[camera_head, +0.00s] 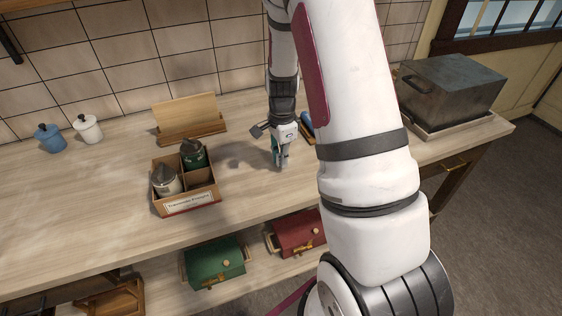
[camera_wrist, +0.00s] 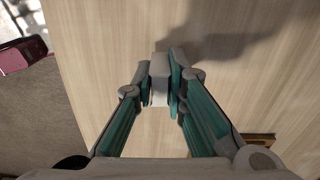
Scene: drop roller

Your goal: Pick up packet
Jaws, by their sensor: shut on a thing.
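My gripper (camera_head: 281,160) points down over the wooden counter, right of the divided box. In the wrist view its teal-sided fingers (camera_wrist: 160,88) are closed on a small, pale grey, narrow block (camera_wrist: 159,80), which I take to be the packet. Only its narrow edge shows, so its printing and full shape cannot be told. In the head view the fingers hide it. I cannot tell whether it touches the counter (camera_head: 240,190).
A divided wooden box (camera_head: 189,207) with two lidded jars stands left of my gripper. A wooden stand (camera_head: 190,118) is behind it. A blue item (camera_head: 307,126) lies partly behind my arm. A metal box (camera_head: 452,86) stands right. Green (camera_head: 213,264) and red (camera_head: 296,234) boxes sit below.

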